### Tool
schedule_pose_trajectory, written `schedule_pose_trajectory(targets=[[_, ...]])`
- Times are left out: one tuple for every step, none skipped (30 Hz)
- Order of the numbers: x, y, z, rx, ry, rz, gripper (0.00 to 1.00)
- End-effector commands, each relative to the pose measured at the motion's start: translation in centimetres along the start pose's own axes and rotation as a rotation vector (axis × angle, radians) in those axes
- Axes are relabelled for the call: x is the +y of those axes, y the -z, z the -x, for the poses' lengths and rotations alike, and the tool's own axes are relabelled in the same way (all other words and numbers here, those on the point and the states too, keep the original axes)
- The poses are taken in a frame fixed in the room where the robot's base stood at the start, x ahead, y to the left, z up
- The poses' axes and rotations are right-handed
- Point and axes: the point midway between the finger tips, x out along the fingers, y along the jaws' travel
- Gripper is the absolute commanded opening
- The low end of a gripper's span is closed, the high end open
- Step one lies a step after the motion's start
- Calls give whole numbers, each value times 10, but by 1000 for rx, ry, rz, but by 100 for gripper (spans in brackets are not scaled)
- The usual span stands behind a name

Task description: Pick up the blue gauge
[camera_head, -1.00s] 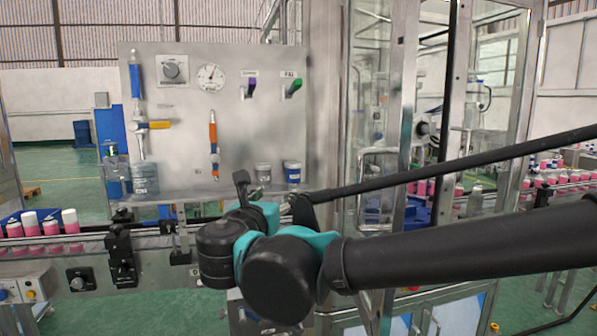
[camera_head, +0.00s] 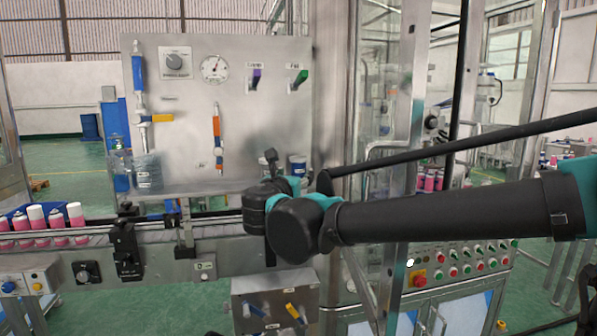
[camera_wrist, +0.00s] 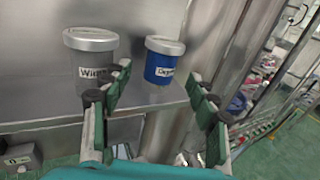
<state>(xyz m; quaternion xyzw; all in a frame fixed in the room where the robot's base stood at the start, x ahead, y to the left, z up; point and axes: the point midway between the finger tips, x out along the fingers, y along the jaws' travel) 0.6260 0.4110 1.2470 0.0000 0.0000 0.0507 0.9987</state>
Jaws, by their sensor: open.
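The blue gauge (camera_wrist: 164,62) is a small blue pot with a grey lid and a white label, partly unreadable. It stands upright on a metal shelf (camera_wrist: 60,122). A grey pot (camera_wrist: 90,60) with a grey lid and a label starting "Wi" stands to its left. In the wrist view my gripper (camera_wrist: 157,95) is open and empty, its green-padded fingers spread. The blue gauge shows beyond the gap between them, apart from the fingers. The left fingertips overlap the grey pot in the picture. In the head view the blue gauge (camera_head: 298,165) shows partly behind my wrist.
A metal panel (camera_head: 190,100) with a dial, knobs and coloured handles rises behind the shelf. A clear jar (camera_head: 148,172) stands at the shelf's left. A conveyor with pink and white cans (camera_head: 40,218) runs lower left. A glass-sided cabinet frame (camera_head: 420,80) stands at the right.

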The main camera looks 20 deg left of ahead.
Motion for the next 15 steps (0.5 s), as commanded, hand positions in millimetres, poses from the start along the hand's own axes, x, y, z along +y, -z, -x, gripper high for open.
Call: schedule_pose_trajectory(targets=[[0,0,-2,0,1,0,60],[0,-1,-4,0,1,0,60],[0,-2,-7,0,1,0,60],[0,-2,-10,0,1,0,60],[-1,-3,-14,0,2,0,60],[-1,-4,-20,0,3,0,60],[-1,-5,-24,0,3,0,60],[-1,-6,-29,0,3,0,60],[-1,-7,-35,0,3,0,60],[-1,-6,-40,0,3,0,60],[-1,-6,-43,0,3,0,60],[-1,-6,-47,0,1,0,60],[-1,-6,-49,0,1,0,60],[-1,-6,-51,0,1,0,60],[-1,-6,-52,0,1,0,60]])
